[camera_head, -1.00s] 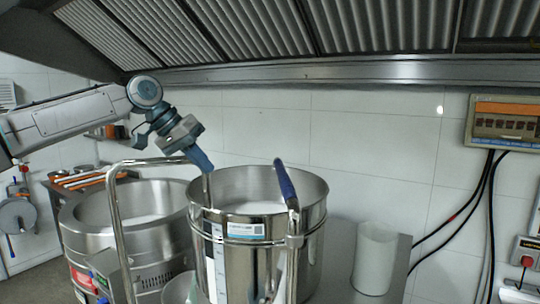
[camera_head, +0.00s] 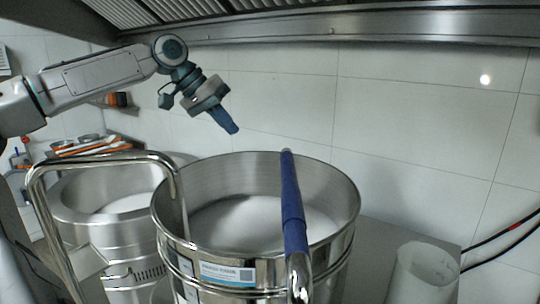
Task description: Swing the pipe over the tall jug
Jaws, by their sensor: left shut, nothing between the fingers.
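A bent steel pipe (camera_head: 100,161) rises at the left, arches across in front of the left vat, and its end turns down inside the rim of the large steel pot (camera_head: 170,232). A tall whitish jug (camera_head: 425,272) stands at the lower right, open at the top, well apart from the pipe's end. My left gripper (camera_head: 232,128) is shut and empty. It hangs above the far left rim of the pot, higher than the pipe and not touching it, fingers pointing down and right. My right gripper is not in view.
A lever with a blue grip (camera_head: 291,205) stands up across the front of the pot. A second steel vat (camera_head: 75,208) stands at the left. The hood edge (camera_head: 400,33) runs overhead. The tiled wall is close behind; black cables hang at the right.

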